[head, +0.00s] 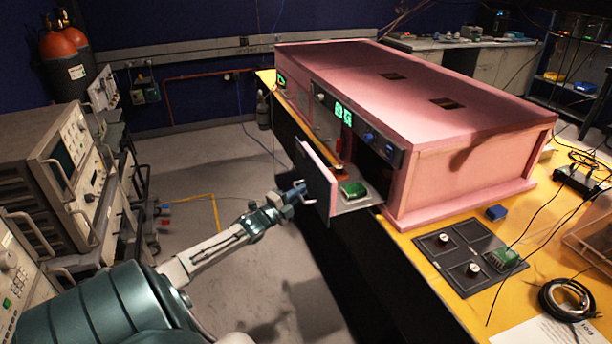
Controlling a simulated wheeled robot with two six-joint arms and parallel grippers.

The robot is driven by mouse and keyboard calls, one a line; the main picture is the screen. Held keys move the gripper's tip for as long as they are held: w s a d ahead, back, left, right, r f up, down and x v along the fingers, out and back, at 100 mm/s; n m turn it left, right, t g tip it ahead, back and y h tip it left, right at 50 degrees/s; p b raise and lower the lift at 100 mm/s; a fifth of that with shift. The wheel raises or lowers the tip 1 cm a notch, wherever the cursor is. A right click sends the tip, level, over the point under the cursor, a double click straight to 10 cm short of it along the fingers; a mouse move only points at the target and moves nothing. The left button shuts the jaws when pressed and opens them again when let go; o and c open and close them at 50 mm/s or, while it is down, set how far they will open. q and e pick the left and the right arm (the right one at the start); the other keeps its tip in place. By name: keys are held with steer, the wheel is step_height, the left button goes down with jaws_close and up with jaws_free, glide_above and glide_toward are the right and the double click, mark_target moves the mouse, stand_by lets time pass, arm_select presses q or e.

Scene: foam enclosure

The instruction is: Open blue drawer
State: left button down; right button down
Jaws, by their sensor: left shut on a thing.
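The pink foam enclosure (440,100) stands on the yellow table. A drawer (352,206) sticks out of its front, well clear of the opening. The drawer's front plate (317,178) looks pinkish, not clearly blue. A green circuit board (354,189) lies in the drawer. My left gripper (301,191) is shut on the drawer handle (309,200) at the outer side of the front plate. The fingers are small here and the exact grip is hard to see. My right gripper is out of view.
Grey instruments (60,160) stand at the left. The floor (230,160) before the drawer is mostly free.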

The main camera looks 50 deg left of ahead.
arm_select(q)
steer(key=shift+s, duration=0.15)
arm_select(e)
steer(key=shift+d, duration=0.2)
arm_select(q)
steer(key=c, duration=1.5)
jaws_free()
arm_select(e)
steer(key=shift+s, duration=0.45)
arm_select(q)
steer(key=s+f+p, duration=0.1)
steer(key=s+f, duration=0.1)
steer(key=s, duration=0.8)
steer(key=shift+s, duration=0.3)
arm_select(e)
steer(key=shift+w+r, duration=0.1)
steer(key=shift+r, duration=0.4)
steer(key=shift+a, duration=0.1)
